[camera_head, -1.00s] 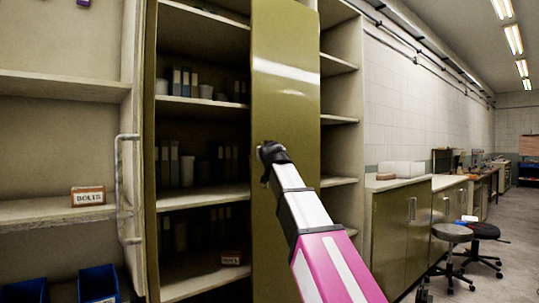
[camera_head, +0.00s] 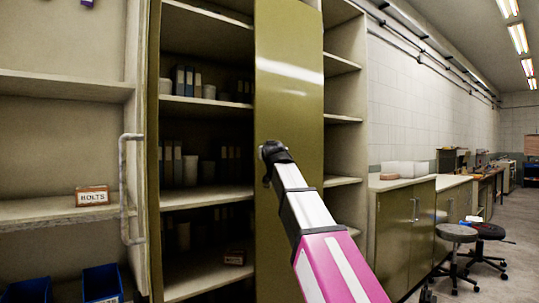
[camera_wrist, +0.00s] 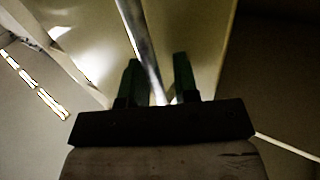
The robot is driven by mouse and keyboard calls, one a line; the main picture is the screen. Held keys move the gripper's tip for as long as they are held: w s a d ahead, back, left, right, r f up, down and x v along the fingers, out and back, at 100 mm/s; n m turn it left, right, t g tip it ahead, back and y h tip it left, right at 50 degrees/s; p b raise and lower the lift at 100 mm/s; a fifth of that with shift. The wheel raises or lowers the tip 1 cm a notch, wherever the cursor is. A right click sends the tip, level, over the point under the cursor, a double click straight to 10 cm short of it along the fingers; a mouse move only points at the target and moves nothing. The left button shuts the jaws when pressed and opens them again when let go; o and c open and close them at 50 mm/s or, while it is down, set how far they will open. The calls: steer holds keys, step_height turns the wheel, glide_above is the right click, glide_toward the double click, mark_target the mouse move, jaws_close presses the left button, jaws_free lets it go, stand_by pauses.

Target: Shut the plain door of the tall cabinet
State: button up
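The tall cabinet (camera_head: 205,104) stands at the centre left of the head view, with its shelves exposed. An olive door panel with no visible handle (camera_head: 290,95) stands on its right part; I cannot tell how far it is swung. A second olive door (camera_head: 154,170) with a long grey handle (camera_head: 125,190) is seen nearly edge-on at the left. My gripper (camera_head: 270,160) is in front of the olive panel, near its left edge. In the wrist view its green fingers (camera_wrist: 157,82) are apart, with a pale metal strip running between them; contact is unclear.
Open shelving at the left holds a bolts box (camera_head: 92,195) and blue bins (camera_head: 102,284). Low olive cabinets (camera_head: 401,232) with a counter line the right wall. Stools (camera_head: 456,234) stand before them. Open floor lies at the lower right.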

steer(key=s+d, duration=0.1)
steer(key=s, duration=0.9)
steer(key=shift+s, duration=0.3)
steer(key=shift+d, duration=0.1)
steer(key=w+d+f+g+h, duration=0.1)
steer(key=d+f+g, duration=0.2)
steer(key=f, duration=1)
steer(key=w+d+f+g, duration=0.1)
steer(key=d+f+g, duration=0.2)
steer(key=f, duration=1)
steer(key=w+d+f+g+h, duration=0.1)
steer(key=d+f+g, duration=0.25)
steer(key=f, duration=1.05)
steer(key=s+d+f+g, duration=0.2)
steer(key=s+f, duration=0.4)
steer(key=f, duration=0.5)
steer(key=s+d+f+g, duration=0.3)
steer(key=s+f, duration=0.4)
steer(key=f, duration=0.3)
steer(key=s+d+f+m+g, duration=0.1)
steer(key=s+d+f+g, duration=0.2)
steer(key=s+f, duration=0.3)
step_height(320, 180, down, 6)
steer(key=shift+s+d+r, duration=0.15)
steer(key=shift+s+d, duration=0.1)
steer(key=shift+d, duration=0.6)
